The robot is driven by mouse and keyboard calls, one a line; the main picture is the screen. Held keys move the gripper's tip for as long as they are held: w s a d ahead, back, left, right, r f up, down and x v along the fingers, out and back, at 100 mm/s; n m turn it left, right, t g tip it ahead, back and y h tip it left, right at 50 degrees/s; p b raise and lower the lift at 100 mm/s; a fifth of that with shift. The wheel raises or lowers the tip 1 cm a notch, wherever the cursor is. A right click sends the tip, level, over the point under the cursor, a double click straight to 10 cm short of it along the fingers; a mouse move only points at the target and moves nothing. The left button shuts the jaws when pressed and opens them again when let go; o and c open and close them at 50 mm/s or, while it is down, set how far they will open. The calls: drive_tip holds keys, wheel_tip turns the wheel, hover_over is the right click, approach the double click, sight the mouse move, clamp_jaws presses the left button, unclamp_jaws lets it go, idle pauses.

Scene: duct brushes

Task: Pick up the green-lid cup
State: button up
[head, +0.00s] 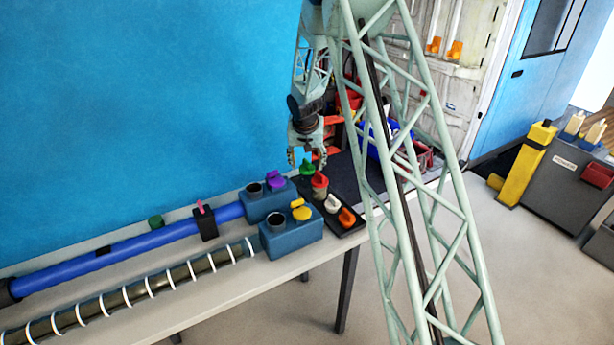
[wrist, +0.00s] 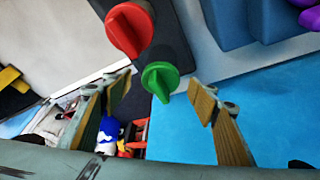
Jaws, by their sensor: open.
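The green-lid cup (head: 306,168) stands at the far end of a dark tray (head: 357,225) on the bench. In the wrist view its green lid (wrist: 160,78) shows from above, with a raised grip bar, and hides most of the cup body. My gripper (head: 307,158) is open and empty, pointing down just above the green lid. In the wrist view my gripper (wrist: 160,97) has its fingers spread to the left and right of the lid, with gaps on both sides. I cannot tell the exact height between fingertips and lid.
A red-lid cup (head: 319,181) stands close beside the green one. White (head: 331,203) and orange (head: 346,217) lids follow along the tray. Blue blocks (head: 291,238) with purple and yellow lids stand to the left. The blue wall (head: 150,110) rises behind the bench.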

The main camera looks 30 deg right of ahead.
sight(307, 168)
idle(0.4)
drive_tip(key=shift+x, duration=2.65)
drive_tip(key=shift+a, duration=0.1)
drive_tip(key=c, duration=1)
